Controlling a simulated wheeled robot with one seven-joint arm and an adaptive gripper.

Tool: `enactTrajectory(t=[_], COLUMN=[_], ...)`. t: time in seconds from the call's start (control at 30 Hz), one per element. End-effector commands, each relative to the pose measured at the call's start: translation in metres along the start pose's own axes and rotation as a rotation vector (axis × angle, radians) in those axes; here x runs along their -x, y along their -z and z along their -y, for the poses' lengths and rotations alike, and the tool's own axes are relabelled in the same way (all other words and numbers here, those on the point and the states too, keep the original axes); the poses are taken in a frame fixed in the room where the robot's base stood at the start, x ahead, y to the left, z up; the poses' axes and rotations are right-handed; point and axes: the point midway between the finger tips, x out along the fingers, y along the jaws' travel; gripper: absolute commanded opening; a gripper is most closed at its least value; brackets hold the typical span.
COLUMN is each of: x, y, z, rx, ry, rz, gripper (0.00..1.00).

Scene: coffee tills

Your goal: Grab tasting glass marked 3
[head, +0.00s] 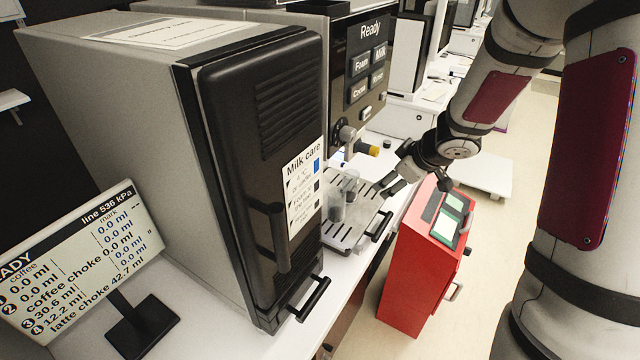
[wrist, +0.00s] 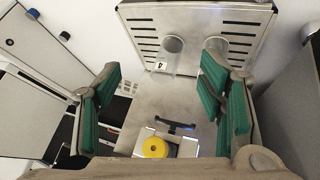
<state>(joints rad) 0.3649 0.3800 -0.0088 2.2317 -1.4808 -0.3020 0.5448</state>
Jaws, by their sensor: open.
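Two clear tasting glasses stand on the slotted metal drip tray (head: 340,240) of the coffee machine. One glass (head: 336,208) is nearer and the other (head: 351,184) is farther back. In the wrist view two round glasses, left (wrist: 173,45) and right (wrist: 216,46), show near the slotted tray (wrist: 245,12). A small tag reading 4 (wrist: 160,66) is by the left one. I cannot read a 3 on either glass. My gripper (head: 392,184) is open and empty, beside the tray's right edge. Its green-padded fingers (wrist: 160,92) are spread wide, short of the glasses.
A tall grey and black milk unit (head: 262,170) stands left of the tray. A readout screen (head: 70,265) lists volumes for several numbers. A red cabinet (head: 420,270) stands on the floor to the right.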

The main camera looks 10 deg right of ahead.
Motion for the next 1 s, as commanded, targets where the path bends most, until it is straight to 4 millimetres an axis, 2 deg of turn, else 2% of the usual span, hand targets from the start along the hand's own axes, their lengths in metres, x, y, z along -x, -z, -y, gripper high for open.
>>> enactTrajectory(t=[0.03, 0.13, 0.23, 0.37, 0.47, 0.8, 1.0], x=[-0.024, -0.051, -0.066, -0.073, -0.078, -0.103, -0.109], y=[-0.014, -0.032, -0.045, -0.052, -0.046, 0.001, 0.012], z=[0.012, 0.036, 0.055, 0.067, 0.071, 0.083, 0.085], rx=[0.007, 0.023, 0.029, 0.034, 0.037, 0.037, 0.035], ry=[0.072, 0.195, 0.288, 0.347, 0.359, 0.356, 0.355], rz=[-0.002, -0.018, -0.028, -0.035, -0.037, -0.037, -0.036], gripper=[0.63, 0.63, 0.63, 0.63, 0.63, 0.63, 0.63])
